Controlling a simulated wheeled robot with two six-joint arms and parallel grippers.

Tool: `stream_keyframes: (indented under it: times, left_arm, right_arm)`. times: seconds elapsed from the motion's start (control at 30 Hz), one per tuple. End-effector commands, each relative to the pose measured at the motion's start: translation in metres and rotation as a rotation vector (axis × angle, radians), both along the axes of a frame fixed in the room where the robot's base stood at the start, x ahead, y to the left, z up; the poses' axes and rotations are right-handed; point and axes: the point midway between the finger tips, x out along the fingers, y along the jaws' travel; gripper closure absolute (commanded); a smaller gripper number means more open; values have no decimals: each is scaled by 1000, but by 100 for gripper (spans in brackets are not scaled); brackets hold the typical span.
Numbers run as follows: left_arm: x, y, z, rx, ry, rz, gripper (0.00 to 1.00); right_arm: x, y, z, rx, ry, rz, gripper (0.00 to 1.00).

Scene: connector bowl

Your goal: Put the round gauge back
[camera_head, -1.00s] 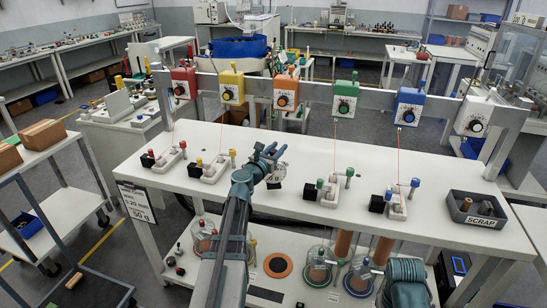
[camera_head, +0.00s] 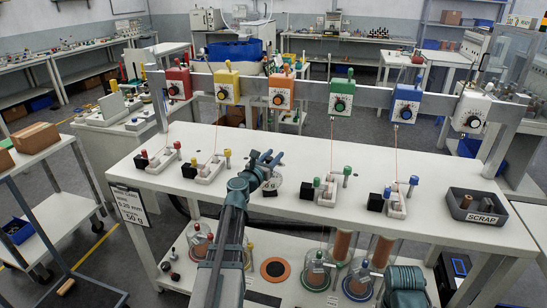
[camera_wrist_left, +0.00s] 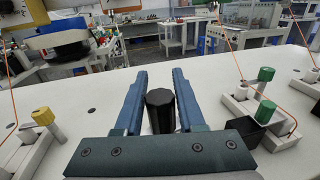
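My right gripper is out of view.
Connector stations stand on both sides: yellow (camera_head: 209,170) at left, green (camera_head: 327,190) at right. Coloured dial boxes, such as the orange one (camera_head: 281,94), hang on a rail behind. A scrap tray (camera_head: 477,207) sits at the right. An orange ring (camera_head: 275,270) lies on the lower shelf.

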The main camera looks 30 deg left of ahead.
Motion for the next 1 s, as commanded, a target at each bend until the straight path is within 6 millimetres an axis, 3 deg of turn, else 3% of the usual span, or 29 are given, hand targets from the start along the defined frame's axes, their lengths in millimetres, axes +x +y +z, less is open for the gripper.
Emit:
stream_keyframes:
  times: [0.03,0.1,0.13,0.47,1.0]
  left_arm:
    - [0,0,0,0,0,0,50]
    - [0,0,0,0,0,0,38]
    - [0,0,0,0,0,0,36]
    - [0,0,5,0,0,0,36]
    - [-98,-5,3,0,-1,2,36]
  right_arm:
    - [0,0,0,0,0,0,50]
    - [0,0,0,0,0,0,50]
    - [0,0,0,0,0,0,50]
    - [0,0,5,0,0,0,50]
    - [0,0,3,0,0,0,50]
